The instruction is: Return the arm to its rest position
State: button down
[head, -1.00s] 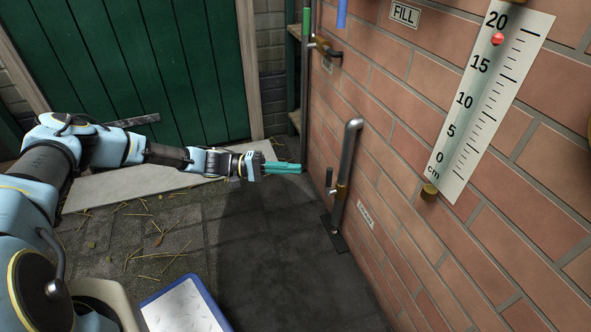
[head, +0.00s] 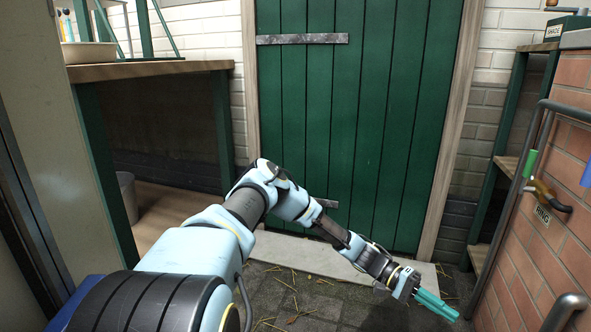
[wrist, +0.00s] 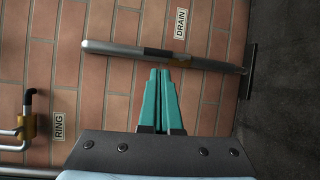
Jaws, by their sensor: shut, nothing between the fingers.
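My gripper (head: 436,305) has teal fingers and is at the lower right of the head view, held out low in front of the brick wall. Its fingers are together with nothing between them. In the wrist view my gripper (wrist: 160,72) points at the brick wall (wrist: 90,90), its tips just below a grey pipe (wrist: 115,49) in the picture. I cannot tell whether the tips touch the pipe. My arm reaches forward, bent at the elbow, in front of the green door (head: 350,120).
A wooden bench (head: 150,70) stands at the left, a shelf (head: 508,165) at the right. The RING tap (head: 548,193) sticks out of the wall at the right. A DRAIN label (wrist: 181,24) is near the pipe. Paved floor with straw lies below my arm.

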jog(key=w+a+r+n+t+y+p, duration=0.1)
jog(key=w+a+r+t+y, duration=0.25)
jog(key=a, duration=0.55)
jog(key=w+a+r+n+t+y+p, duration=0.1)
jog(key=w+a+r+t+y, duration=0.1)
jog(key=a+r, duration=0.5)
jog(key=w+a+r+n+t+y+p, duration=0.1)
jog(key=w+a+r+t+y+p, duration=0.15)
jog(key=a, duration=0.85)
jog(key=s+a+r+n+t+y+p, duration=0.25)
jog(key=a+r+n+t, duration=0.3)
jog(key=a+r, duration=1)
notch_tip(320, 180, up, 36)
jog(key=a+t+p, duration=0.1)
jog(key=p, duration=3.6)
jog(key=shift+s+a+m, duration=0.2)
jog(key=shift+m, duration=0.15)
